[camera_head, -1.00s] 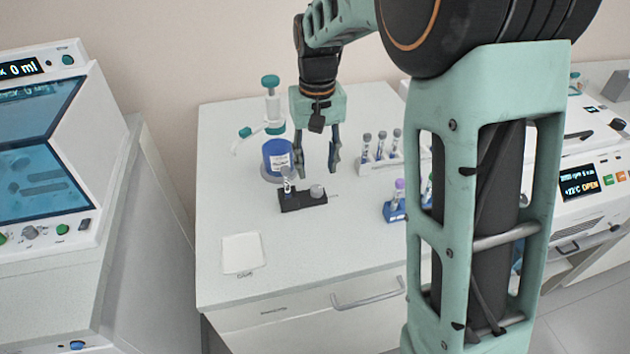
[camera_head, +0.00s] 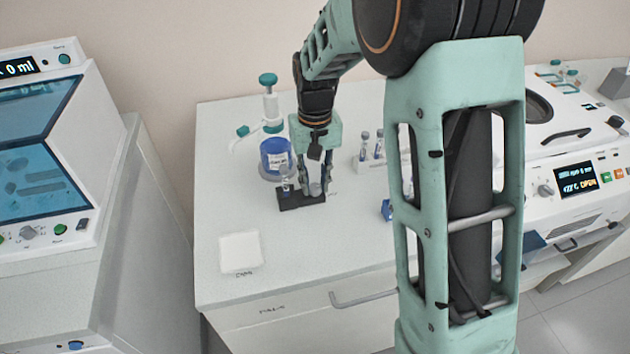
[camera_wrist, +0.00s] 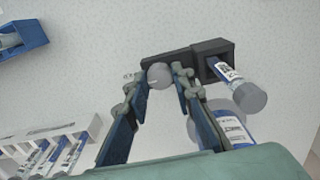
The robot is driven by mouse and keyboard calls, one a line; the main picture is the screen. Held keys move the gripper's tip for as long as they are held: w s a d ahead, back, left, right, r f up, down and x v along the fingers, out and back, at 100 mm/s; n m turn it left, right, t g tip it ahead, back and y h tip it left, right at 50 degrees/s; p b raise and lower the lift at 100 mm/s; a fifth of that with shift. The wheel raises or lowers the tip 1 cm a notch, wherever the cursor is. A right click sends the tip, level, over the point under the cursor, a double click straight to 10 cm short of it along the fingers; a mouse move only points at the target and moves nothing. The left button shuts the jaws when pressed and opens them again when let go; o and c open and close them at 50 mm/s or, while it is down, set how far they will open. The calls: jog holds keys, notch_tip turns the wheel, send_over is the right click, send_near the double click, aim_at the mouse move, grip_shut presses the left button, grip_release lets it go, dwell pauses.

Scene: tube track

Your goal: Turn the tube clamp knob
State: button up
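The tube clamp is a low black block (camera_head: 298,201) on the white bench; it also shows in the wrist view (camera_wrist: 205,50). A capped tube with a label (camera_wrist: 228,74) stands in one end of it. The round grey knob (camera_wrist: 160,76) is at the other end. My gripper (camera_wrist: 160,68) has its fingers spread on either side of the knob, which sits between the fingertips. Only small gaps show there, and I cannot tell whether either finger touches it. In the head view my gripper (camera_head: 315,192) is low over the clamp and partly hides the knob.
A blue-labelled bottle with a green-topped dispenser (camera_head: 277,157) stands just behind the clamp. A white rack of tubes (camera_head: 370,160) is to the right, with a blue rack (camera_wrist: 22,38) nearby. A pale square pad (camera_head: 240,252) lies at the front left. The bench front is clear.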

grip_shut()
jog(key=n, duration=0.4)
jog(key=n+p, duration=0.1)
jog(key=n, duration=0.4)
jog(key=n+p, duration=0.1)
jog(key=n, duration=0.3)
jog(key=shift+r+n, duration=0.1)
jog(key=shift+n, duration=0.2)
jog(key=shift+n+p, duration=1)
jog(key=shift+n, duration=1.1)
